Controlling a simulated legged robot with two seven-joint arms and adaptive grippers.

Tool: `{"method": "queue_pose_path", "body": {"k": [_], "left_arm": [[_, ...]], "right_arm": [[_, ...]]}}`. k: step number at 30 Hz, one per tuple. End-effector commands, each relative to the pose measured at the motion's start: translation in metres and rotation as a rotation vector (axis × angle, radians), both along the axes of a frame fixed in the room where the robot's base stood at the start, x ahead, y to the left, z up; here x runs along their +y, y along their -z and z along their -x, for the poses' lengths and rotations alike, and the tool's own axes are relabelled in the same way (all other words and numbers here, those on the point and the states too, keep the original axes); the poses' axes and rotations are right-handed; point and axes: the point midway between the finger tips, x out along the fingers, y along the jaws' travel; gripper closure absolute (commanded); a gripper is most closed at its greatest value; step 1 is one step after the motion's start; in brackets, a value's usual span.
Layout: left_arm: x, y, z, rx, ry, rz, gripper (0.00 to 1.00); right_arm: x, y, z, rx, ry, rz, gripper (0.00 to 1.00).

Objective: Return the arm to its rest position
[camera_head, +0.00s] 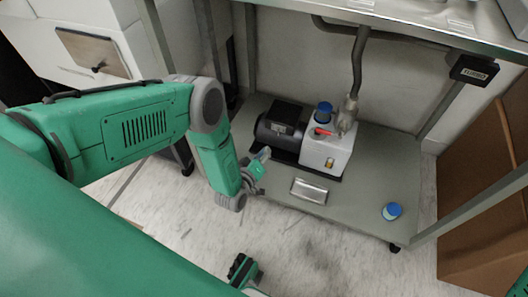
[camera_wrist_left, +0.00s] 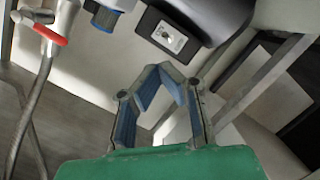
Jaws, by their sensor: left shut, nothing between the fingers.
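My left arm (camera_head: 140,130) reaches in from the left, bent at the elbow. My left gripper (camera_head: 262,158) is beside the black motor of the vacuum pump, left of its white housing. In the left wrist view, the fingers of my left gripper (camera_wrist_left: 160,72) meet at the tips with nothing held. The vacuum pump (camera_head: 322,155) stands on the lower shelf of a metal cart, with a blue cap and a red handle on top. A green and black part (camera_head: 243,270) at the bottom edge may be mine; whether it is my right gripper is unclear.
The lower shelf (camera_head: 350,213) carries a small metal tray (camera_head: 309,191) and a blue-capped bottle (camera_head: 392,211). A grey hose (camera_head: 358,65) runs from the pump up under the cart's top. A brown box (camera_head: 480,190) stands at right, a white drawer cabinet (camera_head: 95,55) upper left. Front floor is mostly clear.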

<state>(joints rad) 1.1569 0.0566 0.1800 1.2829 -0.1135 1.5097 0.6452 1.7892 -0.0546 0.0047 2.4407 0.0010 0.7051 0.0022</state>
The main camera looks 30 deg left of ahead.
Motion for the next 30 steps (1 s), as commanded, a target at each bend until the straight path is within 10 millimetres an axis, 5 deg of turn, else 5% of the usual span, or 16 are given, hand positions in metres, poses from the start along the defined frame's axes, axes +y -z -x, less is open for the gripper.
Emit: {"method": "queue_pose_path", "body": {"k": [12,17,23,30], "left_arm": [[-0.001,-0.003,0.001,0.015,0.007,-0.007,1.0],[-0.014,-0.019,0.022,0.182,0.074,-0.087,1.0],[-0.021,-0.066,0.108,0.587,0.276,-0.312,1.0],[0.009,-0.156,0.246,1.03,0.534,-0.542,1.0]], "right_arm": [[0.0,-0.002,0.0,0.0,0.0,0.0,0.6],[0.0,-0.022,0.0,0.0,0.0,0.0,0.6],[0.0,-0.062,0.0,0.0,0.0,0.0,0.6],[0.0,-0.1,-0.001,0.0,0.0,0.0,0.6]]}}
